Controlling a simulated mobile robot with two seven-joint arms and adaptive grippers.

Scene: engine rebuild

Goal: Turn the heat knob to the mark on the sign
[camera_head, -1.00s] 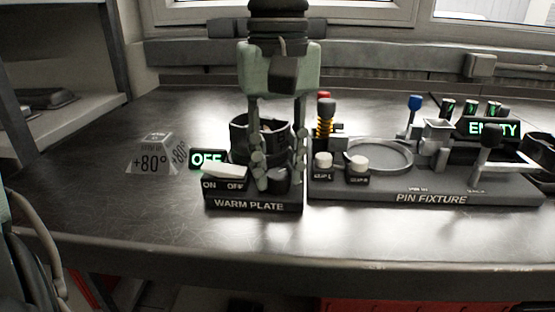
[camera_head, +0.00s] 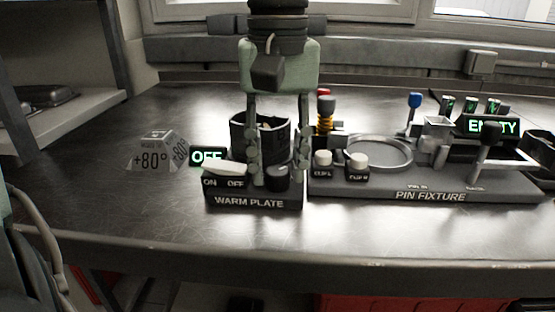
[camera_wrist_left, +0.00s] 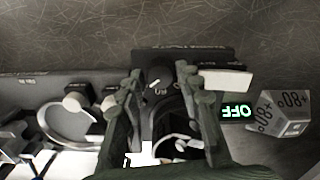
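The warm plate (camera_head: 250,202) stands on the bench with its dark heat knob (camera_head: 278,178) at the front right corner. My left gripper (camera_head: 279,174) reaches down from above, open, with one finger on each side of the knob. The left wrist view shows the knob (camera_wrist_left: 157,86) between the spread fingers, its white pointer line slanted; I cannot tell if the fingers touch it. The sign (camera_head: 150,154) reading +80° stands left of the plate. The plate's display (camera_head: 207,157) glows green with OFF. My right gripper is not in view.
A white ON/OFF rocker switch (camera_head: 224,170) sits just left of the knob. A dark cylindrical holder (camera_head: 245,130) stands behind it. The pin fixture (camera_head: 432,196) with its knobs and levers is close on the right. The bench front is clear.

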